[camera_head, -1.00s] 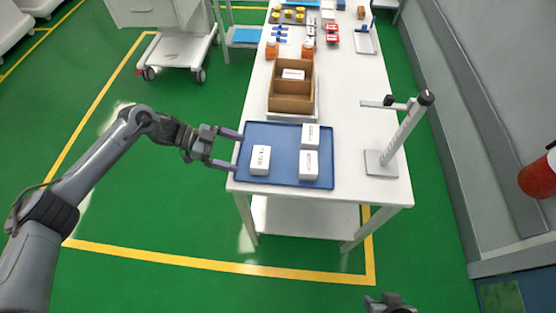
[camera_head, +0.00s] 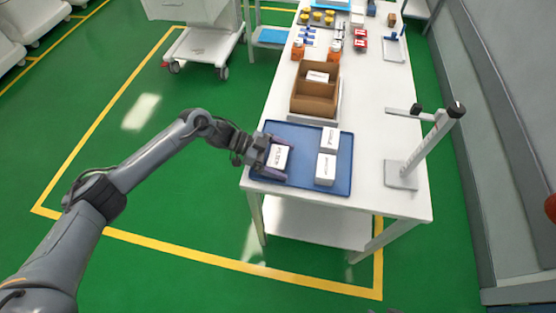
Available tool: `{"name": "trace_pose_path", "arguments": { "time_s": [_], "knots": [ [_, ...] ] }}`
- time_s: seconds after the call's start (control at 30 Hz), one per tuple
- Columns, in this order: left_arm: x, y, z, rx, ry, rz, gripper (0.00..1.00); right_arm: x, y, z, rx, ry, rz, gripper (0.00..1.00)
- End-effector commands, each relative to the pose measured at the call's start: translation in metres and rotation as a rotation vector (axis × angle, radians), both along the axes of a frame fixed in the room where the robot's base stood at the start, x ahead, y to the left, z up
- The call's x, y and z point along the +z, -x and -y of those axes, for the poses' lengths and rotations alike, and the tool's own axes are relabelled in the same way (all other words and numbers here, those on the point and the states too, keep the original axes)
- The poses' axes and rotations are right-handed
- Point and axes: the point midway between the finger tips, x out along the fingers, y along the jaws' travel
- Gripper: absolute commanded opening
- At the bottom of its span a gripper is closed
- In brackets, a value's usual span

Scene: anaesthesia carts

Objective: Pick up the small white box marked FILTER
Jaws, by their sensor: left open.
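A small white box (camera_head: 279,155) lies at the left of the blue tray (camera_head: 307,189); its small lettering looks like FILTER. My left gripper (camera_head: 281,158) reaches in from the left over the tray edge. Its two purple fingers are open, one on the far side of this box and one on the near side. I cannot tell whether they touch it. Two other white boxes lie on the tray's right part, one farther back (camera_head: 330,138) and one nearer (camera_head: 326,168); their lettering is too small to read surely. My right gripper is not in view.
A cardboard box (camera_head: 315,107) with a divider and a white box inside stands behind the tray. A stand (camera_head: 401,174) with a post and side arm rises right of the tray. Green floor lies left.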

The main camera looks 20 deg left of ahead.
Motion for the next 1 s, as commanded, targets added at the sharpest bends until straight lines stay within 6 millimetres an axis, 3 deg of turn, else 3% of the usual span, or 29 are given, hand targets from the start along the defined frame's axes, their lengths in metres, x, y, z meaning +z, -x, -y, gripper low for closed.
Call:
{"name": "trace_pose_path", "arguments": {
  "time_s": [0.3, 0.6, 1.0],
  "knots": [
    [-0.0031, -0.0016, 0.0073, 0.001, -0.001, -0.001, 1.0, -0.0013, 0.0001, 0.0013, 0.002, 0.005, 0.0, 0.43],
    [-0.0031, -0.0015, 0.0071, 0.001, -0.001, -0.001, 0.56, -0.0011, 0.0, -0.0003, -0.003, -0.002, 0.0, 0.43],
    [0.0035, -0.0017, 0.0069, 0.002, 0.0, 0.001, 0.56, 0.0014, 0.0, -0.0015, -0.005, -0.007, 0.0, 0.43]
  ]
}}
